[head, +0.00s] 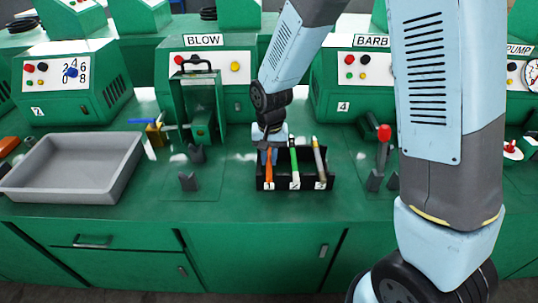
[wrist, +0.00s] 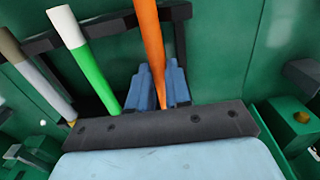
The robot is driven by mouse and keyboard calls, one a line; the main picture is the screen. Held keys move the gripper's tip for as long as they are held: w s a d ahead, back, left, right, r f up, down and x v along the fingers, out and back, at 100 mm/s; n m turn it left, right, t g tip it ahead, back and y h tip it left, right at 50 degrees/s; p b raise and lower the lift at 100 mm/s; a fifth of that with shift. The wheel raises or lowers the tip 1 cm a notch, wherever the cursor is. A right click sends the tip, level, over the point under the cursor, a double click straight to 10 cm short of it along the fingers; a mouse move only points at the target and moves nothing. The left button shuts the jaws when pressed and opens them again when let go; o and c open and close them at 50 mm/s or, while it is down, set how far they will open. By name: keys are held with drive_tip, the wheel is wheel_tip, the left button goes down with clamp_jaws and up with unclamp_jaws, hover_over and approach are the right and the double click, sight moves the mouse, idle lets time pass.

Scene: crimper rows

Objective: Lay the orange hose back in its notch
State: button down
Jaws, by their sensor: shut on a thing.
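The orange hose (head: 268,172) is at the left end of the black notched rack (head: 313,184), near the label 1. In the wrist view the orange hose (wrist: 149,32) runs between the two blue fingers of my gripper (wrist: 158,88), which is shut on it. In the head view my gripper (head: 267,156) is over the rack's left end. The green hose (head: 294,163) and the tan-grey hose (head: 319,160) lean in the rack to the right. I cannot tell whether the orange hose rests in its notch or sits just above it.
A grey tray (head: 75,190) lies on the green bench at the left. A red-knobbed lever (head: 384,134) stands to the right. The BLOW machine (head: 203,80) is behind.

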drive_tip(key=c, duration=1)
unclamp_jaws()
wheel_tip(320, 180, up, 14)
drive_tip(key=shift+d+f, duration=0.15)
drive_tip(key=s+d+r+t, duration=0.2)
drive_tip(key=s+d+r, duration=0.1)
drive_tip(key=d+r, duration=0.4)
drive_tip(key=s+d+r+t, duration=0.1)
drive_tip(key=s+d+r, duration=0.1)
drive_tip(key=d+r, duration=0.5)
drive_tip(key=s+d+t, duration=0.1)
drive_tip(key=s+d, duration=0.2)
drive_tip(key=d, duration=0.1)
drive_tip(key=s+d+r, duration=0.1)
drive_tip(key=s+d, duration=0.3)
drive_tip(key=s+d+t, duration=0.1)
drive_tip(key=s+d, duration=0.3)
drive_tip(key=shift+d+r+m+t, duration=0.15)
drive_tip(key=shift+r+m+t, duration=0.1)
drive_tip(key=shift+m+t, duration=0.05)
